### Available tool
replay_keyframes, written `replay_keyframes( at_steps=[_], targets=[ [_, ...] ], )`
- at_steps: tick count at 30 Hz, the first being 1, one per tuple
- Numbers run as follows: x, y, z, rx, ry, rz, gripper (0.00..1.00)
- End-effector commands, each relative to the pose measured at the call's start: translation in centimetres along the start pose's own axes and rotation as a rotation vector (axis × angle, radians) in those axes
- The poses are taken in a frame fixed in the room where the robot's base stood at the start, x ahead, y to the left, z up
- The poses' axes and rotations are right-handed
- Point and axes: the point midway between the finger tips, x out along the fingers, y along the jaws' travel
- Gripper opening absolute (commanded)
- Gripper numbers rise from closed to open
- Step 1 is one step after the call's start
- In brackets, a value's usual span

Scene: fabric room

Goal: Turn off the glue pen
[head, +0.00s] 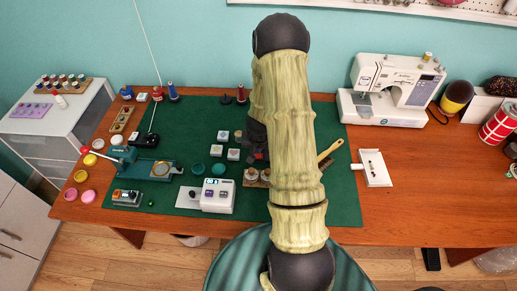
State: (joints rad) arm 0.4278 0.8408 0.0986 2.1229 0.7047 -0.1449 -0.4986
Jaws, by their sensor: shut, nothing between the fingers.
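I cannot tell for sure which thing is the glue pen. A small white tray-like holder (375,173) with a thin pen-like item (372,163) stands at the right edge of the green mat. A white box with small panels (214,195) sits at the front of the mat. My gripper (257,141) shows only as a dark part at the left of my arm, above the middle of the mat. It is shut and empty. My arm hides most of it and the mat behind it. Any switch is too small to make out.
The green mat (345,205) lies on the wooden table (430,205). A teal tool with a ring (150,168), a small box (127,198), jars (88,196) and thread spools (172,92) stand left. A sewing machine (395,85) stands back right. The table's front right is clear.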

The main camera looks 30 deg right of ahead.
Motion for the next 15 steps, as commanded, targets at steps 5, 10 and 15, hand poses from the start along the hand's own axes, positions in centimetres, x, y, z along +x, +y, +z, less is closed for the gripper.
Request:
replay_keyframes(
  at_steps=[5, 10, 15],
  targets=[
    [-2.6, -0.5, -0.5, -0.005, 0.004, 0.0, 0.0],
    [-5.5, -1.2, -0.5, -0.005, 0.005, 0.0, 0.0],
    [-8.5, -1.9, -0.5, -0.004, 0.004, 0.0, 0.0]
  ],
)
